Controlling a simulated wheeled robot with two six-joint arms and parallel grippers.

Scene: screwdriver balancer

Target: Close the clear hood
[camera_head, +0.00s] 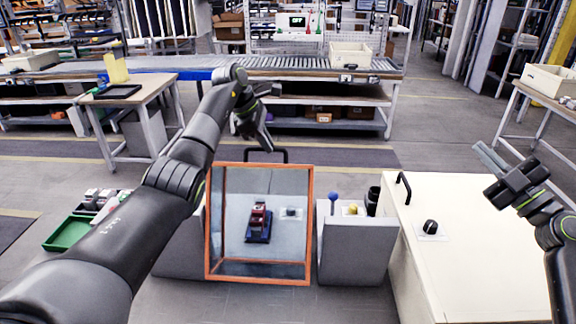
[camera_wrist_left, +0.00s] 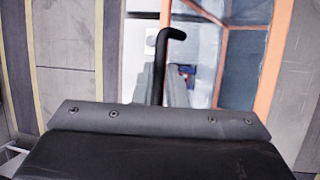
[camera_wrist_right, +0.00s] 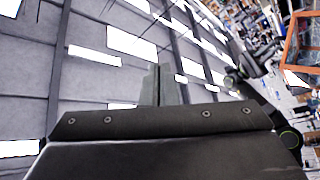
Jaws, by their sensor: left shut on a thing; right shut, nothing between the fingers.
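The clear hood (camera_head: 309,225) has an orange rim that faces me and stands steeply in the middle of the head view; its clear walls run back from the rim. Its black handle (camera_head: 284,152) is at the far top edge. My left gripper (camera_head: 266,143) is shut on this handle, which shows as a black hook between the fingers in the left wrist view (camera_wrist_left: 170,36). The fingertips are partly hidden in the head view. My right gripper (camera_head: 486,154) is shut and empty, raised above the white cabinet at the right, well away from the hood.
A red and blue device (camera_head: 259,224) and a dark knob (camera_head: 291,211) show through the hood. A grey block (camera_head: 352,250) with small tools stands right of it. The white cabinet (camera_head: 480,260) bears a black handle and knob. A green tray (camera_head: 68,233) lies at left.

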